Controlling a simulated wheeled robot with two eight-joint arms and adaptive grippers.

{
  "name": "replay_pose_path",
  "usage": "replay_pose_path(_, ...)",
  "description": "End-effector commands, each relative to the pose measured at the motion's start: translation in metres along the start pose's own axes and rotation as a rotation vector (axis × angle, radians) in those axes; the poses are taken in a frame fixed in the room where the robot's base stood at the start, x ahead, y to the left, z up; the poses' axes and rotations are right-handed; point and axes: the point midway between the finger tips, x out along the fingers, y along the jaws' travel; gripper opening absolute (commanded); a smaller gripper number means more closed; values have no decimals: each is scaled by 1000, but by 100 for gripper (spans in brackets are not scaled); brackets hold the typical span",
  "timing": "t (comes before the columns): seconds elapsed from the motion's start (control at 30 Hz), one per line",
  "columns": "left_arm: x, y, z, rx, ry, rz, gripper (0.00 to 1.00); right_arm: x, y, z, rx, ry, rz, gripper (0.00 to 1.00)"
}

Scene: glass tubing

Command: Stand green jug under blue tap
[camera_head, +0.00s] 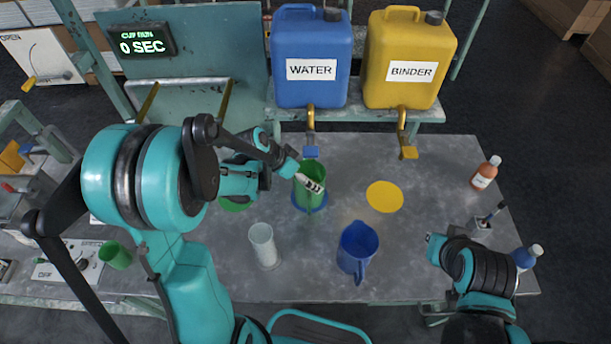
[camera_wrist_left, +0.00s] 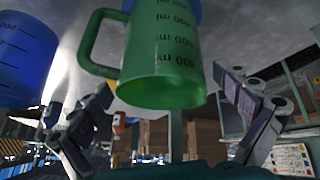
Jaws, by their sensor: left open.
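The green jug (camera_head: 307,192) stands upright on the blue disc (camera_head: 297,204) on the grey table. The blue tap (camera_head: 311,152) hangs from the WATER canister just behind it. My left gripper (camera_head: 303,177) is at the jug, with one pale fingertip showing against its side. In the left wrist view the green jug (camera_wrist_left: 165,60), with its handle and printed scale, is between the spread fingers (camera_wrist_left: 163,95), with gaps beside it. My right arm's end (camera_head: 440,250) is at the right of the table; its fingers are not clear.
The blue jug (camera_head: 357,250) and a whitish cup (camera_head: 264,246) stand in front. A yellow disc (camera_head: 385,196) lies bare right of the green jug, below the yellow tap (camera_head: 408,152). An orange bottle (camera_head: 485,173) is at the right edge.

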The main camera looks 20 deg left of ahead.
Motion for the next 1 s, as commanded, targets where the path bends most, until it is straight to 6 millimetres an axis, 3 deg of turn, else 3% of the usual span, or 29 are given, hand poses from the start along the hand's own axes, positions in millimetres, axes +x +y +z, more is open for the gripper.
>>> replay_pose_path(0.17, -19, 0, -2, -3, 1, -1, 100, -8, 0, -6, 0, 0, 0, 0)
replay_pose_path(0.5, -93, 0, -3, -2, 0, -2, 100, -28, 0, -20, 0, 0, 0, 0)
replay_pose_path(0.77, -122, 1, -2, -4, -1, -3, 100, -34, 0, -24, 0, 0, 0, 0)
replay_pose_path(0.87, -128, 10, -2, -31, -15, -24, 100, -34, 0, -24, 0, 0, 0, 0)
replay_pose_path(1.0, -146, 38, 1, -134, -48, -115, 100, -34, 0, -24, 0, 0, 0, 0)
